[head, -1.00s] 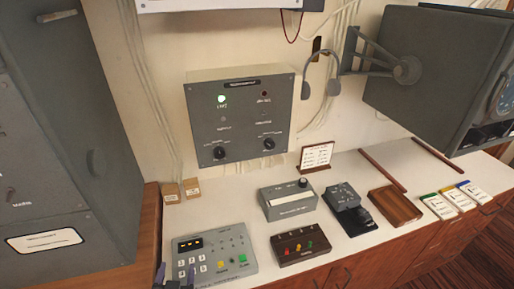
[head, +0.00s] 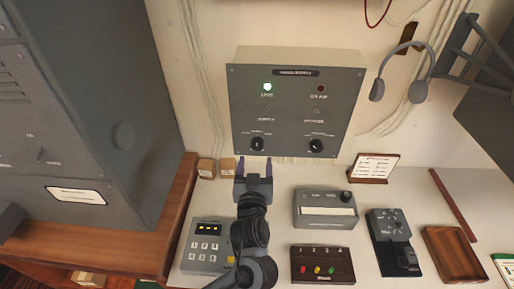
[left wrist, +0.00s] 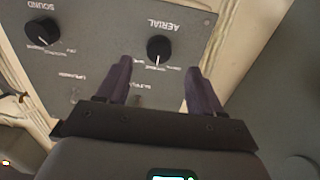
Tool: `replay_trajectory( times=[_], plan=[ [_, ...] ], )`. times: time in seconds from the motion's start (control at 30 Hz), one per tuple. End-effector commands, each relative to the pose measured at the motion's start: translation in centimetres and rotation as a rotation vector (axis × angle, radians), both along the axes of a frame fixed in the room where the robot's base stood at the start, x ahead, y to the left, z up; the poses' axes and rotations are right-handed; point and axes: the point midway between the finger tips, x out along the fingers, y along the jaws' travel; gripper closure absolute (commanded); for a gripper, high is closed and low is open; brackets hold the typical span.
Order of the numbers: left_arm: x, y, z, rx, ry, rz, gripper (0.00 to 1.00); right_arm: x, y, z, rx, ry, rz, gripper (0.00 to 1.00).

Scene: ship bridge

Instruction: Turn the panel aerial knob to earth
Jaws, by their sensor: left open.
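A grey wall panel (head: 297,105) with two black knobs shows in the head view. Its left knob (head: 257,143) is the aerial knob (left wrist: 159,47), labelled AERIAL upside down in the left wrist view. A white pointer mark on it points toward the bottom of the wrist picture. The other knob, labelled SOUND (left wrist: 42,32), is to its left there. My left gripper (head: 254,163) is open and empty just below the aerial knob in the head view. In the wrist view its fingers (left wrist: 159,68) straddle the knob's line, apparently short of it. My right gripper is out of view.
Below stands a counter with a keypad box (head: 207,246), a grey meter box (head: 325,209), a box with coloured buttons (head: 322,265) and a wooden tray (head: 452,254). A headset (head: 400,75) hangs right of the panel. A grey cabinet (head: 90,100) stands at left.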

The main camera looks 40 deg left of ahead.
Motion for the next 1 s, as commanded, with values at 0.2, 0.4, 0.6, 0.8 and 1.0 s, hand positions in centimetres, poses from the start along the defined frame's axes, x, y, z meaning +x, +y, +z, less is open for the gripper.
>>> replay_trajectory(
  times=[0.2,0.4,0.6,0.8,1.0],
  plan=[
    [2.8,2.2,0.2,0.003,0.002,0.001,0.34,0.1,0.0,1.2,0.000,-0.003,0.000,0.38],
    [4.3,3.3,0.1,0.002,0.001,0.000,0.34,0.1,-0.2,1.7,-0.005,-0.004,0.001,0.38],
    [4.8,3.7,0.0,-0.001,0.002,0.000,0.34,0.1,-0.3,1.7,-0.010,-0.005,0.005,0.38],
    [4.9,3.7,0.0,-0.002,0.001,0.000,0.34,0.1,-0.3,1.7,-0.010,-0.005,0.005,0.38],
    [4.8,3.7,0.0,-0.001,0.002,0.000,0.60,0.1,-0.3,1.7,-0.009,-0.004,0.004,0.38]
  ],
)
